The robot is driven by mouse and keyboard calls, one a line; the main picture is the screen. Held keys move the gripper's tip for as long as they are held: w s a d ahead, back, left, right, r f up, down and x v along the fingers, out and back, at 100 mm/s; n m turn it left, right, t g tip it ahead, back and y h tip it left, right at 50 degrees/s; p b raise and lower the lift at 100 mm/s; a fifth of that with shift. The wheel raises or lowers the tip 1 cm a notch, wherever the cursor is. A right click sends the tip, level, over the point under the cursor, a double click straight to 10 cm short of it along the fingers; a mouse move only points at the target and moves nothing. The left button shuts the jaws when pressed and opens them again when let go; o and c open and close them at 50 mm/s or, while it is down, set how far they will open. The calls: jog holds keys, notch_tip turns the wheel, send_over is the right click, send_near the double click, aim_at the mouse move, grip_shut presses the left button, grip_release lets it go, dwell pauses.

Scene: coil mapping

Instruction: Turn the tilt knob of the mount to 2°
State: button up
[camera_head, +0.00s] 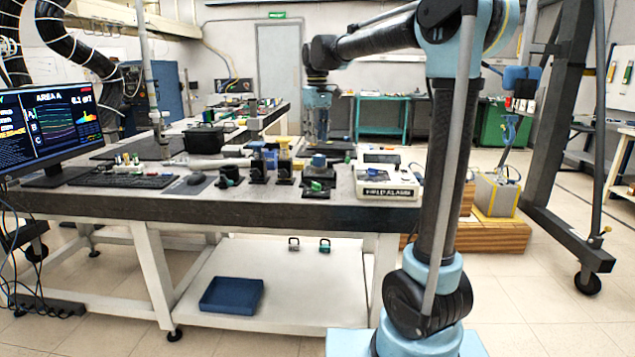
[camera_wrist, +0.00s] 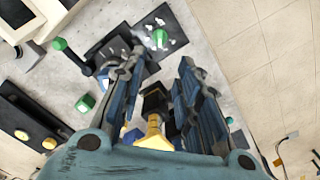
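My gripper (camera_wrist: 160,75) points down at the worktable (camera_wrist: 220,80) with its two fingers apart and nothing held between them. In the head view my gripper (camera_head: 318,135) hangs over the back of the table. In the wrist view a green knob (camera_wrist: 159,37) with white marks around it lies on a dark plate beyond the fingertips. A black device with a round grey face (camera_wrist: 114,46) is beside it, and a green knob (camera_wrist: 60,44) sticks out to its left. A black-and-yellow post (camera_wrist: 154,130) shows between the fingers. I cannot tell which knob is the tilt knob, and no angle is legible.
Small black, yellow and blue mounts (camera_head: 285,160) stand along the table's front. A white instrument box (camera_head: 387,188) is to their right. A monitor (camera_head: 48,125), keyboard (camera_head: 125,180) and black box (camera_head: 204,139) occupy the left. A blue tray (camera_head: 231,295) is on the lower shelf.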

aim_at(317, 187)
notch_tip(317, 187, down, 16)
jog(key=shift+f+n, duration=0.25)
jog(key=shift+n, duration=0.85)
grip_shut()
